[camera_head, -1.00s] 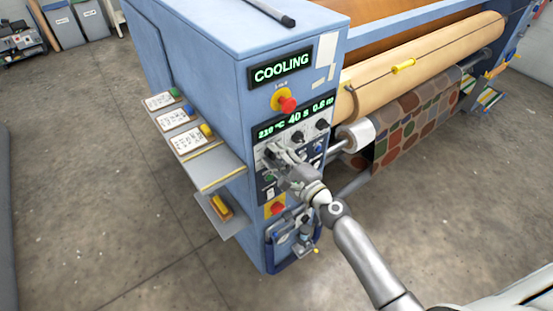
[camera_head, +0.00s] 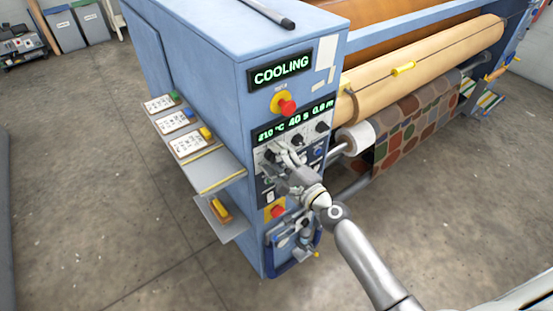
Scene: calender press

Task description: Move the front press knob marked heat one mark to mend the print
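The blue press (camera_head: 207,80) has a control panel on its narrow front face. Its upper display (camera_head: 282,72) reads COOLING. The lower display (camera_head: 296,125) reads about 210 °C, 40 s and 0.8 m. Dark knobs, one of them at the right (camera_head: 322,127), sit below the lower display. My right gripper (camera_head: 274,152) is at the left knob on the panel, which it mostly hides. Its fingers are small here, and I cannot tell whether they grip the knob. The knob labels are too small to read. The patterned print (camera_head: 415,120) hangs below the tan roll. My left gripper is not in view.
Red stop buttons on yellow plates sit above (camera_head: 286,105) and below (camera_head: 276,211) the panel. Side shelves (camera_head: 215,170) hold cards and a yellow item (camera_head: 219,209). A dark bar (camera_head: 266,14) lies on top. The floor around is clear.

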